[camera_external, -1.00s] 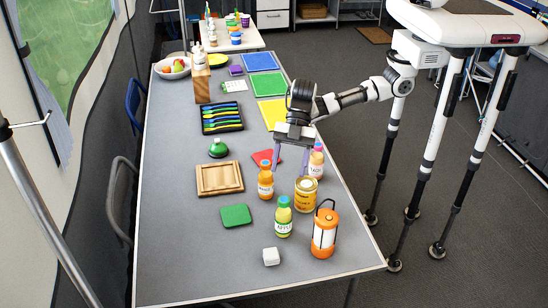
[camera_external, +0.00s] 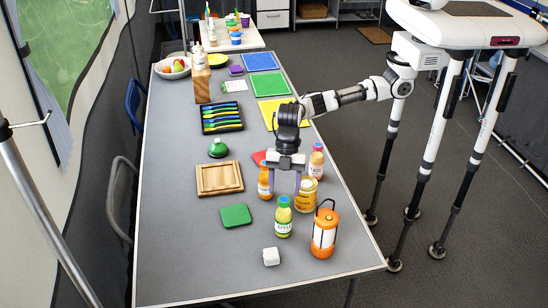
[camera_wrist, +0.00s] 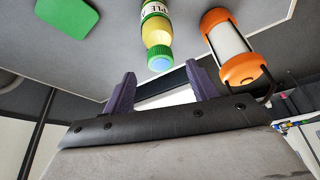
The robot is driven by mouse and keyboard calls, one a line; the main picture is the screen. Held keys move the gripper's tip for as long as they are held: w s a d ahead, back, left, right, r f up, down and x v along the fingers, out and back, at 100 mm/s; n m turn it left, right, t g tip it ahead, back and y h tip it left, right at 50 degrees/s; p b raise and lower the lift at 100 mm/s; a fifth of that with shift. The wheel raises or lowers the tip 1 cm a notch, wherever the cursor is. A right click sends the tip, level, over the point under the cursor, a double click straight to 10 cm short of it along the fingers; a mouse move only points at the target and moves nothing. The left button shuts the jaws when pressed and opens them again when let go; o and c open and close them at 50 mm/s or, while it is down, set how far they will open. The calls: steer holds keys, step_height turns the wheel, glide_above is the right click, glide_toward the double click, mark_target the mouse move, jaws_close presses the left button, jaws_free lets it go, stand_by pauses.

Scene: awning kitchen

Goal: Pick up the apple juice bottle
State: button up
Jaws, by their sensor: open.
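My gripper (camera_external: 284,190) is open and empty, with purple fingers pointing down. It is behind and above the bottle in the outside view, near the orange juice bottle and the yellow can. In the wrist view my gripper (camera_wrist: 157,82) shows both fingers spread apart, not touching the bottle.
A green pad (camera_external: 235,215), a wooden tray (camera_external: 220,191) and a white block (camera_external: 270,257) lie around. The front left tabletop (camera_external: 180,265) is clear.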

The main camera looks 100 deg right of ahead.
mark_target(284, 199)
steer(key=p+x, duration=0.1)
steer(key=x, duration=0.4)
steer(key=shift+s+d, duration=0.1)
jaws_close()
